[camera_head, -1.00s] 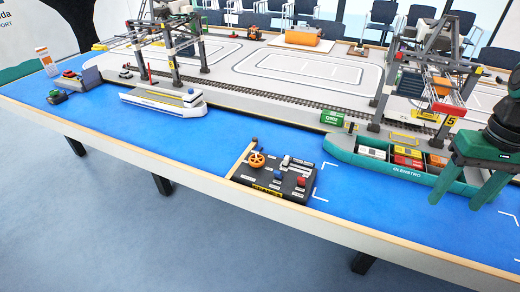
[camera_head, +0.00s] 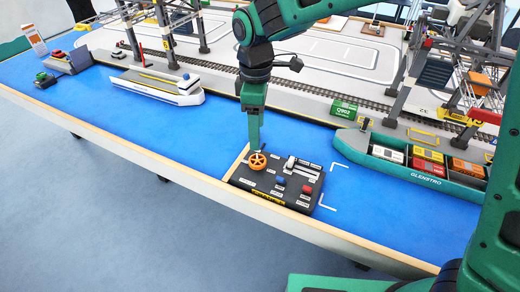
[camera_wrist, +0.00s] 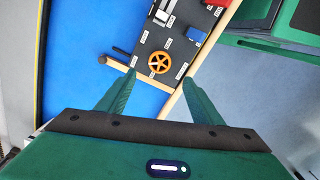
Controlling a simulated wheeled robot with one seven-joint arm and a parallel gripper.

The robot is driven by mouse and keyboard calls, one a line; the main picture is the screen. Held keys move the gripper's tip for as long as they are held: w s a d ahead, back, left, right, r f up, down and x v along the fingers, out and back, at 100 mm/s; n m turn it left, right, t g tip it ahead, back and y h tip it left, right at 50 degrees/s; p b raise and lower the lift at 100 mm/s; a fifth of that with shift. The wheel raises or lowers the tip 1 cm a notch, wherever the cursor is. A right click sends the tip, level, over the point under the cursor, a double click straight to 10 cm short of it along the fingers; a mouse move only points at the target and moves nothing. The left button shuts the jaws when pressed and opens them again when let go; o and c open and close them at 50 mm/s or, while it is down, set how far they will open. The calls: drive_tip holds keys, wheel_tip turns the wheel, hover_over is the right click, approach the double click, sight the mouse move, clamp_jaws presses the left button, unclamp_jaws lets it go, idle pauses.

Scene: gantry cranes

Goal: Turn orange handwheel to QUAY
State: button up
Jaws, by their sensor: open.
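The orange handwheel (camera_head: 257,162) sits at the left end of a dark control panel (camera_head: 270,195). In the wrist view the handwheel (camera_wrist: 160,63) shows its rim and spokes, just beyond and between my two fingertips. My gripper (camera_head: 254,143) points down above and slightly behind the handwheel in the head view. In the wrist view my gripper (camera_wrist: 158,77) is open, with a finger on each side and nothing between them. I cannot tell whether a finger touches the wheel. The small labels around the wheel are too small to read.
The panel also carries a blue knob (camera_head: 281,181), a red knob (camera_head: 307,189) and a grey lever (camera_head: 304,169). A green ship (camera_head: 415,167) lies to the right, a white ship (camera_head: 158,86) to the left. Blue table surface is free left of the panel.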

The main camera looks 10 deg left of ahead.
sight(257, 160)
wheel_tip(257, 160, down, 11)
drive_tip(key=shift+r, duration=0.15)
idle(0.4)
drive_tip(key=shift+c, duration=0.3)
drive_tip(key=c, duration=1)
